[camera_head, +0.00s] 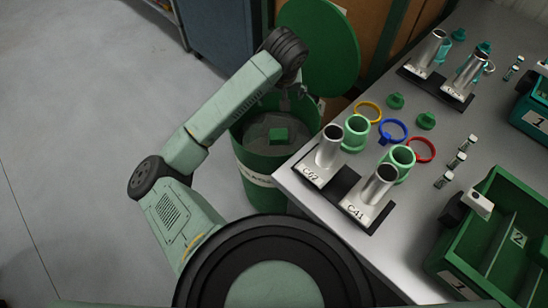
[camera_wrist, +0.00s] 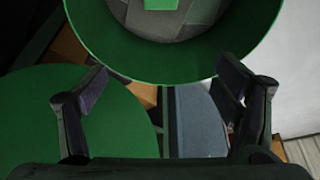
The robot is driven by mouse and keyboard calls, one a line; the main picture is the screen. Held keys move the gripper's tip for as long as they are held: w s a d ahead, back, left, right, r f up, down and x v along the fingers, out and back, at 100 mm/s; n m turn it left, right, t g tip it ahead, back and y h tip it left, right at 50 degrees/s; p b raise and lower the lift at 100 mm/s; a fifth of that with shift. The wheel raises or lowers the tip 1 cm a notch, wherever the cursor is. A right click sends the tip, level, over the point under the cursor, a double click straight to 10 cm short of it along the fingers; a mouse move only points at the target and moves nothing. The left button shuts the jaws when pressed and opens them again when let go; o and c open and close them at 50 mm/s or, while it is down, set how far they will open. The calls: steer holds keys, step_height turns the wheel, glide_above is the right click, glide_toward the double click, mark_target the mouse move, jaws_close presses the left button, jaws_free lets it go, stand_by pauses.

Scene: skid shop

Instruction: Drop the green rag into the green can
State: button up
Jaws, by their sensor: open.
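The green can (camera_head: 255,172) stands on the floor left of the bench, its round green lid (camera_head: 320,48) swung up behind it. The green rag (camera_head: 278,135) lies inside the can on grey contents. In the wrist view the can (camera_wrist: 200,62) fills the top, with the rag (camera_wrist: 160,4) cut off by the top edge and the lid (camera_wrist: 80,115) at lower left. My gripper (camera_wrist: 165,78) is open and empty, its two fingers wide apart near the can's rim. In the head view the gripper is largely hidden beyond my arm's wrist.
The grey bench (camera_head: 300,205) is right of the can. It bears a black stand with metal tubes (camera_head: 376,190), green cups (camera_head: 356,132), coloured rings (camera_head: 393,130) and a green crate (camera_head: 485,235). A blue cabinet (camera_head: 215,40) stands behind. Floor at left is clear.

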steer(key=v, duration=0.8)
